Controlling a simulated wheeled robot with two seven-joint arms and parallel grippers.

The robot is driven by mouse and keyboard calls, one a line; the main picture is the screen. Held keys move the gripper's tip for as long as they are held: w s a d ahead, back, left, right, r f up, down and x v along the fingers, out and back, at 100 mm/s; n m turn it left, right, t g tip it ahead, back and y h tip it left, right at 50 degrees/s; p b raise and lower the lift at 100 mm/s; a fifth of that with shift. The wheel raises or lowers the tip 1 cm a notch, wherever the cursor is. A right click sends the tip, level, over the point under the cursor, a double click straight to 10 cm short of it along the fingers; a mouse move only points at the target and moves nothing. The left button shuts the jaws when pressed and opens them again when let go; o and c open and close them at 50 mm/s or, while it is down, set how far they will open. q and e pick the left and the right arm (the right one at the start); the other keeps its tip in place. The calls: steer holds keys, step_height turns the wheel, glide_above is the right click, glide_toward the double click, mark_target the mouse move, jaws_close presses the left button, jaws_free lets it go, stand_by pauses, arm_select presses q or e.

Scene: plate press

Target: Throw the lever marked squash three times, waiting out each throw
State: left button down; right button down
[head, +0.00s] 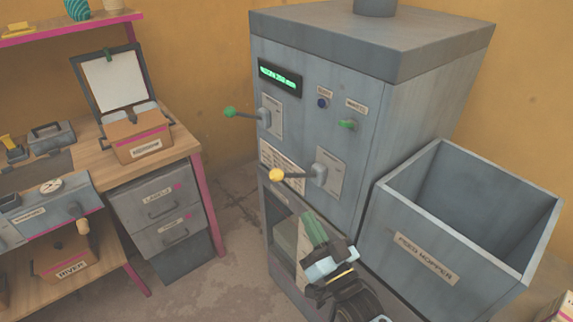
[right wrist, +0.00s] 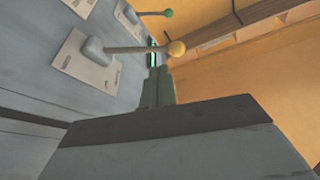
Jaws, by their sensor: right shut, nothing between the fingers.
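The grey press cabinet (head: 345,85) has two levers on its front. The upper lever has a green ball (head: 229,112) and the lower lever a yellow ball (head: 277,175); both arms point left from their plates. I cannot read which one is marked squash. The yellow ball (right wrist: 176,48) and green ball (right wrist: 168,12) also show in the right wrist view. My right gripper (head: 311,222) is shut and empty, below and right of the yellow ball, apart from it. Its closed fingers (right wrist: 158,88) point toward the levers in the wrist view. My left gripper is not in view.
A green-lit display (head: 280,77), too small to read, sits above the levers. A blue button (head: 322,103) and a green switch (head: 348,124) are to their right. The feed hopper (head: 425,259) juts out at right. A workbench (head: 180,148) stands at left, with floor between.

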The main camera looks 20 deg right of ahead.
step_height(320, 180, up, 7)
steer(key=t, duration=0.2)
steer(key=shift+s, duration=0.35)
steer(key=shift+w, duration=0.1)
step_height(320, 180, up, 4)
steer(key=r+p, duration=0.1)
steer(key=p, duration=0.1)
glide_above(286, 176)
steer(key=s, duration=0.4)
steer(key=shift+w+a+f, duration=0.15)
steer(key=shift+w+f, duration=0.1)
steer(key=shift+f, duration=0.45)
steer(key=shift+w+a+f, duration=0.1)
steer(key=shift+w+f, duration=0.1)
steer(key=shift+f, duration=0.45)
steer(key=shift+w+a+f, duration=0.15)
steer(key=shift+w+f, duration=0.1)
steer(key=shift+f, duration=0.45)
steer(key=shift+f+y, duration=0.1)
steer(key=shift+y, duration=0.3)
